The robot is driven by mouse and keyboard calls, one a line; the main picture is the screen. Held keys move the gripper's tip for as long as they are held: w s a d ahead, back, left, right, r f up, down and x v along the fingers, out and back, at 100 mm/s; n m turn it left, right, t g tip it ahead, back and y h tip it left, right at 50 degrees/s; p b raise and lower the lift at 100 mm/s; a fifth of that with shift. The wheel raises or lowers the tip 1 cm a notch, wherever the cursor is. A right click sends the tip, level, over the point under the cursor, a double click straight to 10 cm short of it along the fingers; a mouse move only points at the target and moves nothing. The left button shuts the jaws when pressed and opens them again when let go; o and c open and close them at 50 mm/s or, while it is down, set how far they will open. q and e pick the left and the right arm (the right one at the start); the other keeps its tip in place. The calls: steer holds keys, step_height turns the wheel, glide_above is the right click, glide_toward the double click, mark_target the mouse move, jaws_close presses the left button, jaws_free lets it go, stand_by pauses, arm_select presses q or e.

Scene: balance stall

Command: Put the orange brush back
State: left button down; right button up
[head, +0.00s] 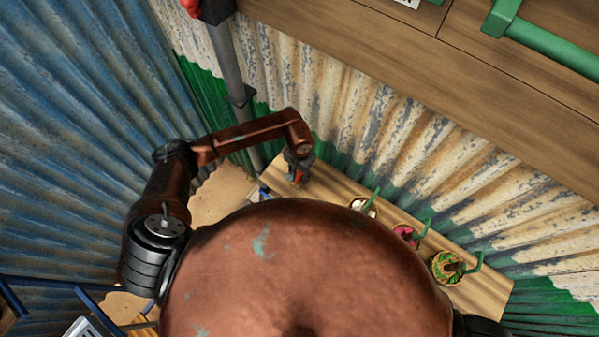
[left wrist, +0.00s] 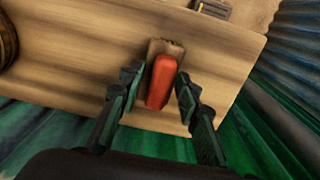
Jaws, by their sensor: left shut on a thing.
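The orange brush (left wrist: 161,84) shows in the left wrist view, with an orange upper part and a brown, wood-like end beyond it. My left gripper (left wrist: 158,88) has its two dark fingers on either side of the brush and is shut on it. In the head view my left gripper (head: 298,170) is small, over the far left end of the wooden table (head: 334,187). A bit of orange shows between its fingers there. Whether the brush touches the table is hard to tell. My right gripper is not in view.
Along the table stand a cup with white contents (head: 362,207), a pink-and-green one (head: 406,235) and a green patterned one (head: 446,267), each with a green handle-like piece. A corrugated wall (head: 400,135) runs close behind. My own body hides the table's near part.

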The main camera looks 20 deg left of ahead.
mark_target(299, 174)
arm_select(q)
steer(key=shift+f, duration=0.25)
steer(key=c, duration=1.8)
jaws_free()
steer(key=o, duration=0.4)
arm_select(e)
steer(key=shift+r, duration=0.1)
arm_select(q)
step_height(299, 174, up, 11)
steer(key=b, duration=0.4)
steer(key=shift+f+b, duration=0.2)
steer(key=shift+b, duration=0.1)
steer(key=shift+r, duration=0.75)
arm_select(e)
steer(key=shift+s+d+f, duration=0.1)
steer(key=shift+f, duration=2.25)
